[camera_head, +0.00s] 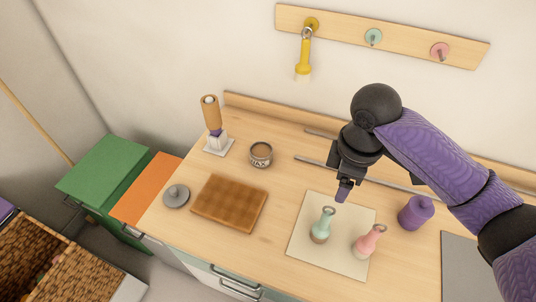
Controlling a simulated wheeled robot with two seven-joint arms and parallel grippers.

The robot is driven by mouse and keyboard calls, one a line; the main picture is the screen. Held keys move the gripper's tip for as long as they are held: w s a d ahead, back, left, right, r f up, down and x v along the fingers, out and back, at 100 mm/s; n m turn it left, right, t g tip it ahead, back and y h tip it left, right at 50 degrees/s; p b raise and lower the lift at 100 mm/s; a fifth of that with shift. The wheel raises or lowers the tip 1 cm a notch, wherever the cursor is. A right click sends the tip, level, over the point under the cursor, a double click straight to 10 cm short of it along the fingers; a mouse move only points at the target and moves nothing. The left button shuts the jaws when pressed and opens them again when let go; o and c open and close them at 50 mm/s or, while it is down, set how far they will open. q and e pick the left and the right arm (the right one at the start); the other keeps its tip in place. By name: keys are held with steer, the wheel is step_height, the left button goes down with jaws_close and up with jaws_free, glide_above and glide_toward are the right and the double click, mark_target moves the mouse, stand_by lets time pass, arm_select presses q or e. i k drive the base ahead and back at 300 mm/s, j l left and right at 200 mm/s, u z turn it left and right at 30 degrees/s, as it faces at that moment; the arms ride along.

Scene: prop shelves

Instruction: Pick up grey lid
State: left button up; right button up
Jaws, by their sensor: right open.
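The grey lid (176,195) is a round disc with a small knob. It lies on the wooden counter at the left, beside the left edge of a brown checkered board. My right gripper (343,190) is open and points down above the counter, over the far edge of a cream mat. It is well to the right of the lid, with the board between them. Nothing shows between its fingers. My left gripper is not in view.
The brown board (229,203) lies near the lid. A wax tin (261,154) and a wooden-topped stand (211,112) are behind it. Teal (322,225) and pink (369,240) bottles stand on the cream mat (311,254). A purple container (416,213) stands at right.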

mark_target(176, 195)
steer(key=u, duration=1.15)
